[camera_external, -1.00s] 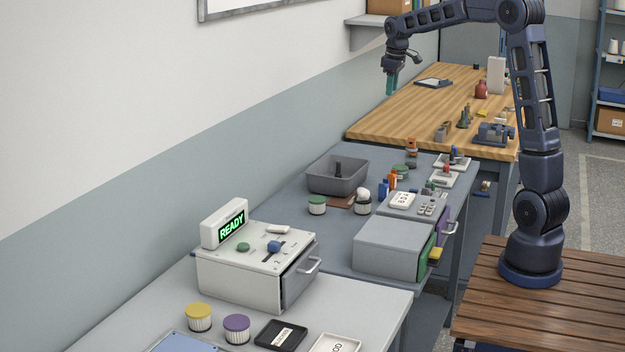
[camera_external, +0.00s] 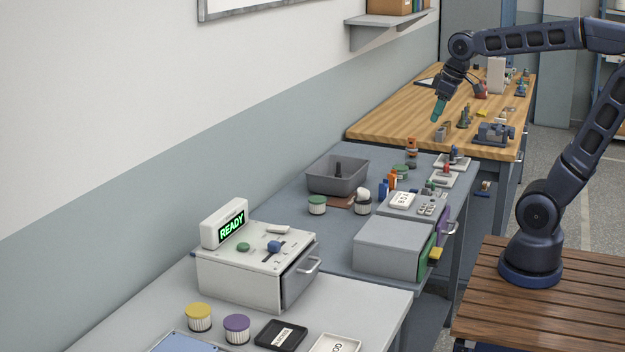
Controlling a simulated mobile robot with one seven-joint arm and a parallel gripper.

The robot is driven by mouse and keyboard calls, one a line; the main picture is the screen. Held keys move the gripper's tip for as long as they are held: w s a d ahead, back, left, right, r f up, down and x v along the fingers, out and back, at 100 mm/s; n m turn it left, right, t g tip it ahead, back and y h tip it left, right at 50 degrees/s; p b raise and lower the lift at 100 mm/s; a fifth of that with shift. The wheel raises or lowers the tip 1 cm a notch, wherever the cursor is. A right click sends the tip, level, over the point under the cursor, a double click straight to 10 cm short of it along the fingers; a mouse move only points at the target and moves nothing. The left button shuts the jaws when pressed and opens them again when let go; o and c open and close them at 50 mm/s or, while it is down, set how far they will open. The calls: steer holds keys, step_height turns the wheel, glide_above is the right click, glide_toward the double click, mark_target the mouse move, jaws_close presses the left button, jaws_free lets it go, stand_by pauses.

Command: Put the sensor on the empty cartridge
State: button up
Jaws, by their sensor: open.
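My gripper (camera_external: 438,108) has teal fingers. It is open and hangs in the air by the near left part of the wooden table, apart from the objects there. I cannot tell from this view which small part is the sensor. Ribbed round canisters, possibly the cartridges, stand on the benches: one with a green lid (camera_external: 317,205), one with a dark body and a white top (camera_external: 362,203), one yellow-lidded (camera_external: 198,317) and one purple-lidded (camera_external: 236,329). Which cartridge is empty does not show.
A grey bin (camera_external: 322,181) with a dark post stands on the blue-grey bench among small coloured parts. A grey box (camera_external: 393,248) and a white machine reading READY (camera_external: 245,272) stand nearer. A clamp-like device (camera_external: 494,134) and a red item (camera_external: 480,91) are on the wooden table (camera_external: 390,124).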

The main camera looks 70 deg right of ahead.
steer(key=s+a+f, duration=0.4)
steer(key=s+f, duration=0.1)
steer(key=s, duration=0.4)
steer(key=shift+s+a+t+y, duration=0.15)
steer(key=shift+a+t+y, duration=0.15)
steer(key=shift+a+t, duration=0.1)
stand_by(0.6)
